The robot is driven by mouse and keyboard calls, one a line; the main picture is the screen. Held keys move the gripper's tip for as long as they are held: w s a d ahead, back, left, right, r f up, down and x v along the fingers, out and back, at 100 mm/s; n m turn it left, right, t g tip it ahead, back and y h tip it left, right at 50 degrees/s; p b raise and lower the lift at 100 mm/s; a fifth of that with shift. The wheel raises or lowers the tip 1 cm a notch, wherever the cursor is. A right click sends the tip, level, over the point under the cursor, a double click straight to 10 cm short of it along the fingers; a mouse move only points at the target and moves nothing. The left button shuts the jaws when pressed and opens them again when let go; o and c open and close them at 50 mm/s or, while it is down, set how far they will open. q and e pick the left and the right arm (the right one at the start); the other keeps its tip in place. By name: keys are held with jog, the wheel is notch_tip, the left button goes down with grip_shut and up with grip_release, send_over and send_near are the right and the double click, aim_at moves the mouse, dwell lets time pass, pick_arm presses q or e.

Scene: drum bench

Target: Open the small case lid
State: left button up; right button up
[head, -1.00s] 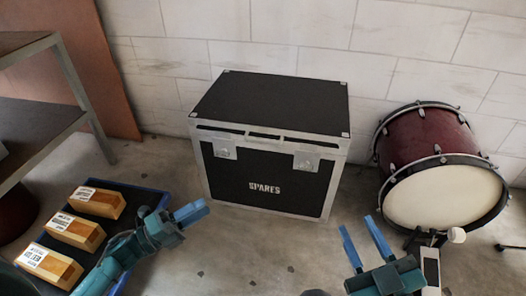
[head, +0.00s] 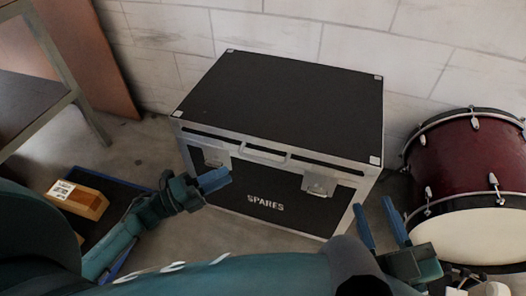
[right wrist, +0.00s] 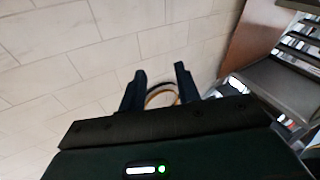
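The small case (head: 270,180) is a black box with silver edges and "SPARES" lettered on its front. Its black lid (head: 285,100) is down. Two latches, left (head: 216,158) and right (head: 319,185), and a handle (head: 263,154) show along its front. My left gripper (head: 214,181) is in front of the case near the left latch; its blue fingers look close together, and I cannot tell if they touch the case. My right gripper (head: 381,222) is open and empty, right of the case's front corner.
A red bass drum (head: 455,165) stands right of the case. A blue-edged tray (head: 125,262) with a wooden block (head: 78,199) lies on the floor at left. A metal shelf (head: 40,90) stands at far left. A block wall (head: 300,32) is behind the case.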

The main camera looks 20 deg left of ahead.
aim_at(261, 159)
pick_arm(q)
jog(key=b+x, duration=0.1)
jog(key=x, duration=1)
jog(key=shift+d, duration=0.2)
jog(key=shift+c, duration=0.2)
grip_shut()
